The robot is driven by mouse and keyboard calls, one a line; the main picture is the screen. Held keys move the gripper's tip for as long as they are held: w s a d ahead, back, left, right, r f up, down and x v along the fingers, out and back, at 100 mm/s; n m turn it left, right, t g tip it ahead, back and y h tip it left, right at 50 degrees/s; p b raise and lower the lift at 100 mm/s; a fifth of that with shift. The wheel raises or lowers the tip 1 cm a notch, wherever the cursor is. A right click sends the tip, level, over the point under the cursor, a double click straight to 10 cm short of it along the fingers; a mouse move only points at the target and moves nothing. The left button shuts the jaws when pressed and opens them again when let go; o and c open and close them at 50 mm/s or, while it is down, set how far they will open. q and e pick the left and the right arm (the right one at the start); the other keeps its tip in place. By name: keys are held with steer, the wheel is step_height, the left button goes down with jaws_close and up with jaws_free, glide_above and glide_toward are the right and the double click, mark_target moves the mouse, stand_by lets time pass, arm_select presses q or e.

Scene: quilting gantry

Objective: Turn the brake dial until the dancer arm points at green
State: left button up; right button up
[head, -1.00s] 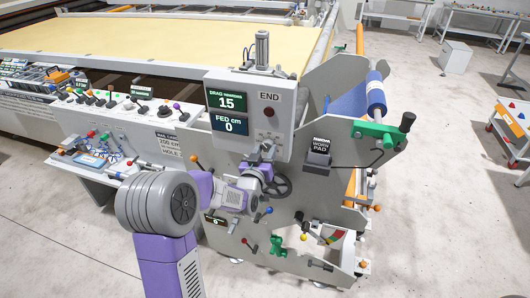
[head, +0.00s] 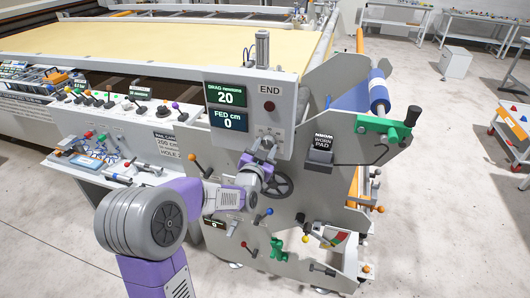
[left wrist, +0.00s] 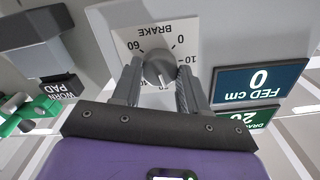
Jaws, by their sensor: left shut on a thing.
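The grey brake dial (left wrist: 160,66) sits on a white plate marked BRAKE, upside down in the left wrist view. My left gripper (left wrist: 157,78) has a finger on each side of the dial and is shut on it. In the head view my left gripper (head: 266,150) is below the display box and hides the dial. The drag display (head: 226,95) reads 20. The dancer arm (head: 318,236) is low on the machine's end plate, by a small coloured scale (head: 341,238) with red showing. Its exact pointing is too small to tell. My right gripper is not in view.
A black handwheel (head: 279,187) is just below my left gripper. Several ball-ended levers (head: 195,160) stick out nearby. The FED display (head: 228,120) reads 0. A green bracket (head: 384,129) and a WORN PAD box (head: 320,150) are at the right.

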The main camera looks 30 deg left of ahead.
arm_select(q)
steer(key=shift+m, duration=0.6)
steer(key=o, duration=1.1)
steer(key=shift+c, duration=0.2)
steer(key=v, duration=0.7)
steer(key=shift+s, duration=0.3)
